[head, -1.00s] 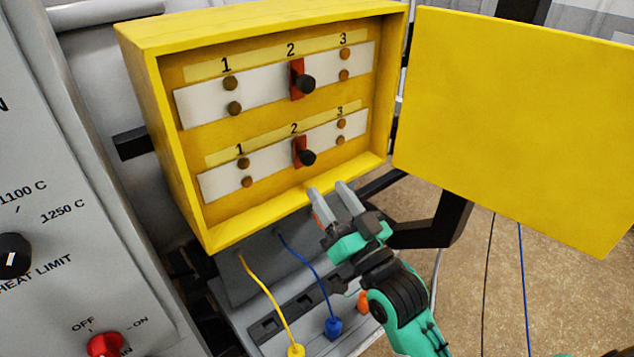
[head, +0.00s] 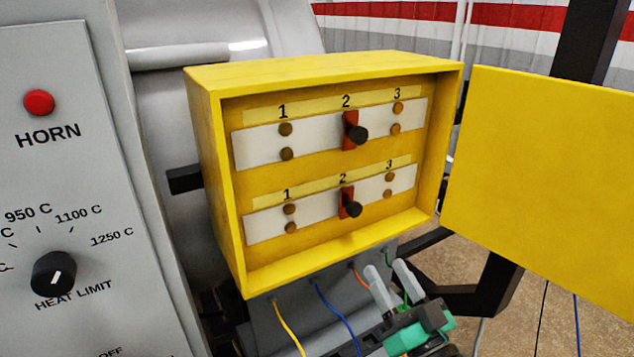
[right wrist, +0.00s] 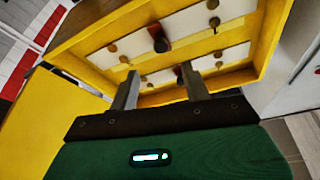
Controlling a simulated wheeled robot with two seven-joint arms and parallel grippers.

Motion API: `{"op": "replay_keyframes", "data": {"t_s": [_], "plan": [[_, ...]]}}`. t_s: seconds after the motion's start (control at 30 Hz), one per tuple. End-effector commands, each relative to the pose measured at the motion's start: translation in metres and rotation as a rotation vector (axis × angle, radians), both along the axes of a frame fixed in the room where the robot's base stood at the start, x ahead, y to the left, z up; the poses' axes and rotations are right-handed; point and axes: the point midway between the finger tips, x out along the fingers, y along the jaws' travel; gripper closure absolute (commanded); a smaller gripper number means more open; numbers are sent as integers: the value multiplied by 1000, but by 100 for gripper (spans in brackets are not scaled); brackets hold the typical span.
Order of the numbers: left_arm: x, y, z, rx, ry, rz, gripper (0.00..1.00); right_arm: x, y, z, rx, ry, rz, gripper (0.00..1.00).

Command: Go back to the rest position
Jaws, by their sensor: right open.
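My right gripper (head: 391,288) is open and empty, below the lower right edge of the yellow box (head: 215,170) in the head view. In the right wrist view its two fingers (right wrist: 163,92) stand apart with nothing between them, pointing toward the open box (right wrist: 270,50). The box holds two white strips with positions 1, 2 and 3. The upper black-knobbed link (head: 355,133) and the lower black-knobbed link (head: 350,207) both sit at position 2. My left gripper is not in view.
The open yellow door (head: 545,185) stands to the right of the box. A grey control panel (head: 95,200) with a heat limit knob (head: 53,275) and red horn light (head: 39,102) is at the left. Yellow and blue cables (head: 335,315) hang below the box.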

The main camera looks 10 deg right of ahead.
Motion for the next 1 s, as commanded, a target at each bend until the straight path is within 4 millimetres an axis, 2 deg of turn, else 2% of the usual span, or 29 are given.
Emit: {"op": "replay_keyframes", "data": {"t_s": [0.07,0.13,0.27,0.4,0.5,0.6,0.8,1.0], "plan": [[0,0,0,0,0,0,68,1,1,-11,-19,45,-5,52],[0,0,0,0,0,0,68,3,1,-31,-53,127,-11,52],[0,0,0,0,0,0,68,-2,1,-91,-159,366,-24,52],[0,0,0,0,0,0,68,-24,-4,-163,-290,663,-28,52],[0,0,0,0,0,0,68,-50,-10,-209,-376,867,-21,52],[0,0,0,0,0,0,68,-78,-17,-243,-447,1037,-10,52],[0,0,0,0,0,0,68,-127,-28,-285,-547,1292,17,52],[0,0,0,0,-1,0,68,-176,-38,-311,-626,1510,50,52]]}}
